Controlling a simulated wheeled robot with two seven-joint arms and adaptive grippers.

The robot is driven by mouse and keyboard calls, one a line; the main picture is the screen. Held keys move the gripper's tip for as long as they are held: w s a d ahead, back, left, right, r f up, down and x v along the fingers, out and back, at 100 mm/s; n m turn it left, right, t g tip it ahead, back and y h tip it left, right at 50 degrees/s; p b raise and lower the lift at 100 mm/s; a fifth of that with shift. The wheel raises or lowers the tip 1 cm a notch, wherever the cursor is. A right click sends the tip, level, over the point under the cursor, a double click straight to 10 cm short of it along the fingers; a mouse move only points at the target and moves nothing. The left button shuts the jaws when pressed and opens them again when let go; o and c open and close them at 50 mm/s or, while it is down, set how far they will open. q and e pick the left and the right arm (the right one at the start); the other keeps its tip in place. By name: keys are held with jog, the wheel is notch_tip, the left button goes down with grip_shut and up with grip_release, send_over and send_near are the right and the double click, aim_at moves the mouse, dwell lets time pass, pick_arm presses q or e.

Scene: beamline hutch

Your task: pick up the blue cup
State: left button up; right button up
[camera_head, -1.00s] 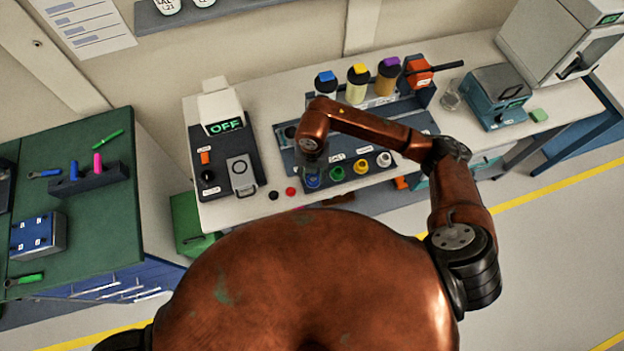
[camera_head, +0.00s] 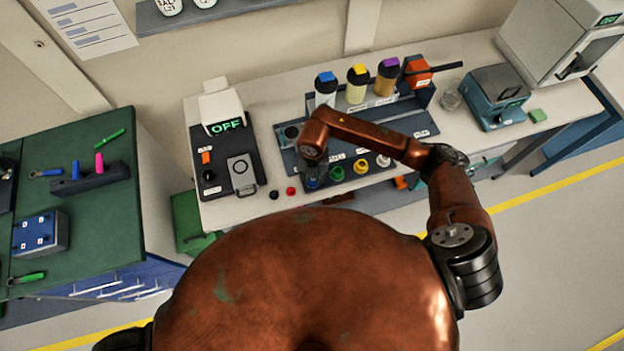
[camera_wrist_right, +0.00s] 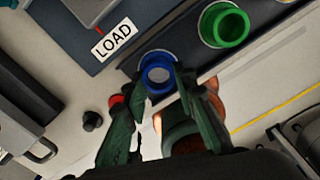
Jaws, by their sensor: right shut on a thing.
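The blue cup (camera_wrist_right: 157,72) stands upright in the front row of the dark rack, at its left end. In the head view the blue cup (camera_head: 313,183) is mostly hidden under my right gripper (camera_head: 313,168). In the right wrist view my right gripper (camera_wrist_right: 163,95) points at the cup, with one finger on each side of it, and is shut on it. My left gripper is not in view.
A green cup (camera_head: 337,173), a yellow cup (camera_head: 361,167) and a white cup (camera_head: 383,161) stand to its right. Bottles with coloured caps stand behind. A device reading OFF (camera_head: 222,128) is on the left. A black button (camera_head: 273,194) and a red one (camera_head: 291,190) lie near the front edge.

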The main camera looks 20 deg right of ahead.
grip_shut()
jog(key=shift+r, duration=0.5)
notch_tip(320, 180, up, 2)
jog(key=shift+r, duration=0.15)
jog(key=s+a+r+b, duration=0.2)
jog(key=s+r, duration=0.7)
jog(key=s, duration=0.4)
jog(key=shift+s+a+r, duration=0.2)
jog(key=shift+s+r, duration=0.15)
jog(key=shift+s, duration=0.05)
jog(key=shift+w, duration=0.1)
